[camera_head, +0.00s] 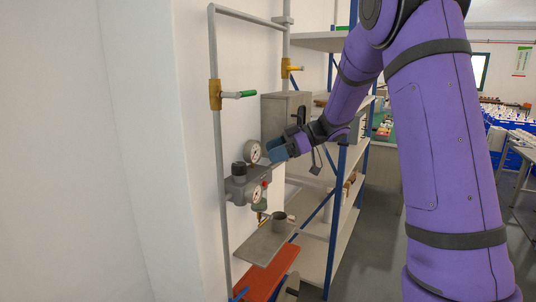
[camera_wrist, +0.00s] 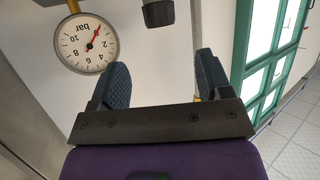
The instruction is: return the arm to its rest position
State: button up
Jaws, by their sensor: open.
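My gripper (camera_head: 276,151) is at the end of my purple arm, close to the pressure gauge (camera_head: 253,152) on the wall-mounted regulator (camera_head: 237,186). In the wrist view my gripper (camera_wrist: 160,82) has its two dark fingers wide apart with nothing between them. The gauge (camera_wrist: 86,43) shows at upper left there, its face reading bar and its red needle pointing up and right. A dark knob (camera_wrist: 158,13) is at the top, beyond the fingers. I cannot tell whether the gripper touches the regulator.
A blue-framed rack (camera_head: 335,215) stands close behind my forearm.

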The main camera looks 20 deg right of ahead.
dwell(0.4)
notch_tip(320, 180, up, 13)
jog(key=d+m+t+h, duration=0.2)
jog(key=m+t+h, duration=0.4)
jog(key=t+h, duration=0.3)
jog(key=s+d+m+h, duration=0.3)
jog(key=s+m+h, duration=0.25)
jog(key=s, duration=0.55)
jog(key=s+a+f+m+g, duration=0.1)
jog(key=s+a+f+g, duration=0.1)
jog(key=s, duration=0.5)
jog(key=s+a+f+g+y, duration=0.1)
jog(key=s+a+f+g, duration=0.2)
jog(key=s, duration=0.5)
jog(key=s+a+f+m+g+y, duration=0.1)
jog(key=s+a+f+g, duration=0.1)
jog(key=s, duration=0.6)
notch_tip(320, 180, down, 2)
jog(key=shift+s+a+f+m+g, duration=0.15)
jog(key=shift+a+m+g, duration=0.15)
jog(key=shift+g, duration=0.2)
